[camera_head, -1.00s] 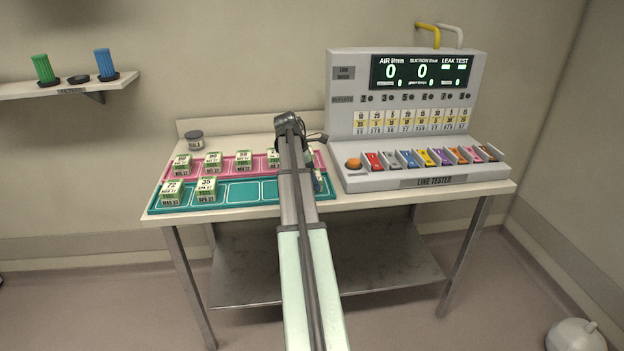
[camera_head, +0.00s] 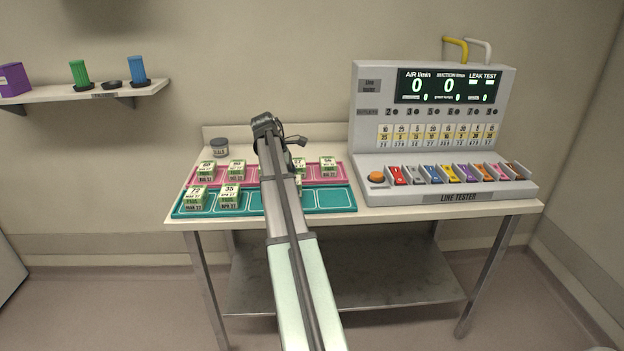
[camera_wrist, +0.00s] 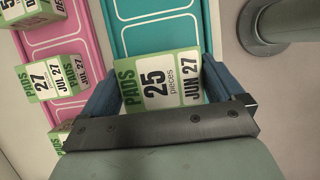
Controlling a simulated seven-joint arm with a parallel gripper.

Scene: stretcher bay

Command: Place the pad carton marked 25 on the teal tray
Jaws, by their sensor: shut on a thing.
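The pad carton marked 25 (camera_wrist: 158,82), white with green edges, sits between the blue fingers of my gripper (camera_wrist: 158,76) in the wrist view. My gripper is shut on it. The carton is over the teal tray (camera_wrist: 150,30), whose white-outlined slots show beyond it; I cannot tell whether it touches the tray. In the head view, the teal tray (camera_head: 330,200) lies along the table's front edge. Cartons marked 72 (camera_head: 195,198) and 35 (camera_head: 229,198) stand at its left end. My arm hides most of the gripper there.
The pink tray (camera_head: 264,174) with several cartons lies behind the teal one. In the wrist view, a carton marked 27 (camera_wrist: 50,78) is left of my gripper. The line tester (camera_head: 440,190) stands at the right.

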